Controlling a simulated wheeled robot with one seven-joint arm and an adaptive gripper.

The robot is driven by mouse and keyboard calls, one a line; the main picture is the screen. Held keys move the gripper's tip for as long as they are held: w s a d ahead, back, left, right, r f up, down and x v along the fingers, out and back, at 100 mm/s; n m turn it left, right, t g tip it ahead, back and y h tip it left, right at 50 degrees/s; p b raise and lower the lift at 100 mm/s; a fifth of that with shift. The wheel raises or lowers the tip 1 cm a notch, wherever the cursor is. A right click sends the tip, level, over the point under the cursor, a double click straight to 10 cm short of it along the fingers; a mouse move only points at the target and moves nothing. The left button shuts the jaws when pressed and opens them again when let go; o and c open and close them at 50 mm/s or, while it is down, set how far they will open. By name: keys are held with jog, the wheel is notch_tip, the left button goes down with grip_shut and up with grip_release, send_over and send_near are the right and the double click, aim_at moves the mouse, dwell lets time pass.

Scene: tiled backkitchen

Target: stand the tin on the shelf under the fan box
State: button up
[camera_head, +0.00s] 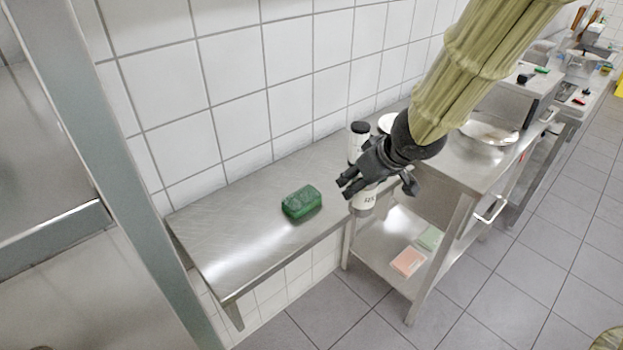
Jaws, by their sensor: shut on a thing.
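My gripper (376,184) is shut on a white cylindrical tin (366,198) with dark lettering. The tin hangs below the fingers and its upper part is hidden by them. In the picture it lies over the front edge of the steel shelf (240,245), near the right end; its height above the shelf is hard to tell. A dark green block (302,202) lies on the shelf, left of my gripper. No fan box can be made out.
A white bottle with a black cap (358,140) stands behind my gripper, near the tiled wall. A steel table (470,168) with a bowl (489,131) is at the right; pink (408,262) and green (431,238) blocks lie on its lower shelf. The steel shelf's left part is clear.

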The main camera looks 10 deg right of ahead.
jog(key=shift+w+a+f+p, duration=0.4)
jog(key=shift+w+f, duration=0.45)
jog(key=shift+w, duration=1.7)
jog(key=shift+w+a+f+p, duration=0.35)
jog(key=shift+w+f, duration=0.45)
jog(key=shift+w, duration=1.8)
jog(key=shift+w+a+f+p, duration=0.35)
jog(key=shift+w+f, duration=0.5)
jog(key=shift+w, duration=1.7)
jog(key=shift+f, duration=0.15)
jog(key=o, duration=1.3)
jog(key=shift+c, duration=0.2)
jog(key=shift+s+r, duration=0.1)
jog(key=shift+r, duration=0.2)
jog(key=p+v, duration=0.4)
jog(key=v, duration=0.7)
jog(key=shift+s+r, duration=0.2)
jog(key=shift+r, duration=0.05)
